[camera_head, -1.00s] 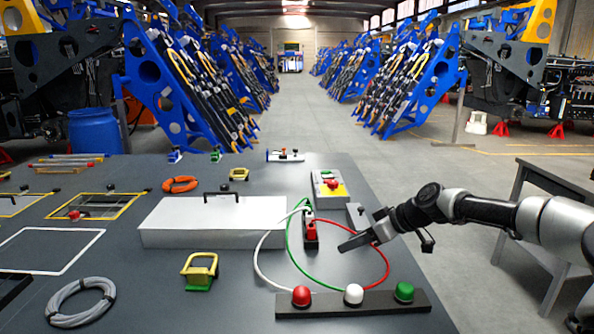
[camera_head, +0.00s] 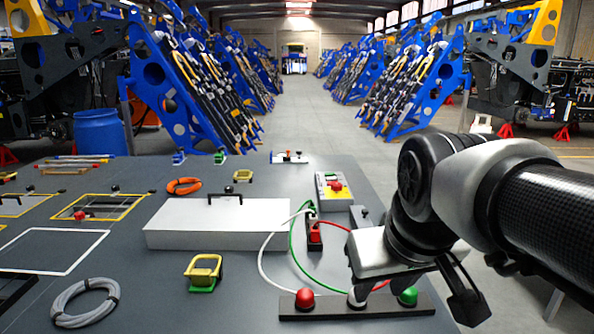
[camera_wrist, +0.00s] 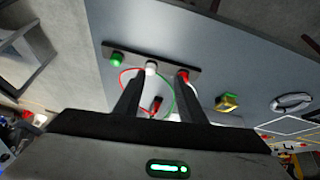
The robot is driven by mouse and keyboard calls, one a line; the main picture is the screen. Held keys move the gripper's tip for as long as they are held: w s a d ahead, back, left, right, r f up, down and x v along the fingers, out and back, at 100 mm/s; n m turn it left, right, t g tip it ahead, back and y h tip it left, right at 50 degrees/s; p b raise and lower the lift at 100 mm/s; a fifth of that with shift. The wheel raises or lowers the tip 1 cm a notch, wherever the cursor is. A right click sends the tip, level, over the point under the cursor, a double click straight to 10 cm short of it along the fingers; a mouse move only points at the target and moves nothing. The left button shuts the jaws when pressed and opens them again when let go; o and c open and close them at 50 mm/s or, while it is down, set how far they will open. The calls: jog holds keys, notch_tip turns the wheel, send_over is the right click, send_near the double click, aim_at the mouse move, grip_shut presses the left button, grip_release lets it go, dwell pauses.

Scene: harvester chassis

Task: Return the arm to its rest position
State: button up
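My arm shows large at the right of the head view, bent at the elbow, with its hand hanging over the table's right side. My gripper (camera_wrist: 160,78) has its two dark fingers apart in the wrist view, with nothing held between them.
A red connector block (camera_head: 315,232) with white, green and red cables stands near the hand. A white box (camera_head: 230,224), a yellow-green part (camera_head: 203,272) and a grey cable coil (camera_head: 86,302) lie further left. The floor aisle (camera_head: 300,115) behind the table is clear.

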jog(key=s+d+f+m, duration=0.1)
jog(key=s+f+m, duration=0.1)
jog(key=s+f, duration=0.35)
notch_tip(320, 180, up, 21)
jog(key=p, duration=2)
jog(key=shift+s+d+r+n, duration=0.15)
jog(key=shift+n, duration=0.15)
